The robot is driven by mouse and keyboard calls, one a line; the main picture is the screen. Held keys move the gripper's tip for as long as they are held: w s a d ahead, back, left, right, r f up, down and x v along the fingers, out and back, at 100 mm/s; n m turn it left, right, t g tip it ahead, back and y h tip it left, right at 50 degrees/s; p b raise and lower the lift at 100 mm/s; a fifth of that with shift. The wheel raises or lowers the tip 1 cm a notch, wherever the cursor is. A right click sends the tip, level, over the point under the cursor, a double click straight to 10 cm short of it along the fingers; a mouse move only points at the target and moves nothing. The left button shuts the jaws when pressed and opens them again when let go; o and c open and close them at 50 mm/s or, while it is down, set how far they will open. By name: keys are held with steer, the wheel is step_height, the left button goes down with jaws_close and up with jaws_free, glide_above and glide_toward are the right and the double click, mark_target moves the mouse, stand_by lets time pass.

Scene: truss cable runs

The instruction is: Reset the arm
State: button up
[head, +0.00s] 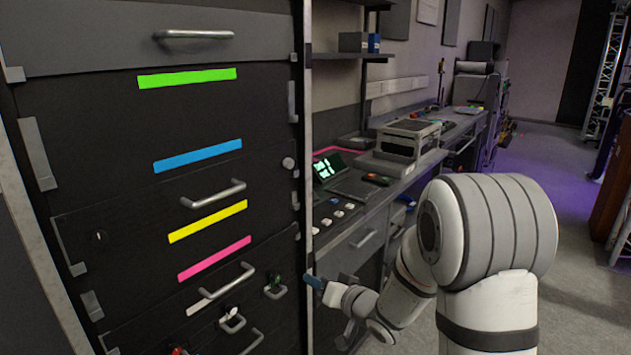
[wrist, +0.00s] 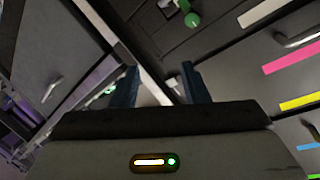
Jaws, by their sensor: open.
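My arm reaches in from the right in the head view, bent low in front of the dark drawer cabinet (head: 120,120). My gripper (head: 312,283) is near the cabinet's right edge, beside the pale vertical post. In the wrist view, my gripper (wrist: 160,82) shows two blue fingers spread apart with nothing between them. The cabinet front and its coloured strips fill the right of that view. The gripper appears apart from the cabinet, but the exact gap is hard to tell.
A green-knobbed part (head: 275,283) sits on the cabinet front, left of the gripper; a green knob (wrist: 192,19) also shows in the wrist view. Metal drawer handles (head: 214,192) jut out. A workbench (head: 375,205) with equipment runs behind. Open floor (head: 555,200) lies at right.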

steer(key=s+d+r+m+g+h+p, duration=0.1)
steer(key=s+d+r+h+p, duration=0.1)
steer(key=s+d+r+h, duration=0.3)
steer(key=s+d+r+g+h+p, duration=0.15)
steer(key=d+r+h, duration=0.25)
steer(key=d, duration=0.4)
steer(key=s+r+g+p, duration=0.2)
steer(key=s+g, duration=0.1)
steer(key=s, duration=0.8)
steer(key=s+d+r+g+p, duration=0.1)
steer(key=s+g, duration=0.3)
steer(key=s, duration=0.7)
steer(key=shift+s+r+h+p, duration=0.3)
steer(key=shift+r+h+p, duration=0.1)
steer(key=shift+r+p, duration=0.45)
steer(key=shift+d, duration=0.1)
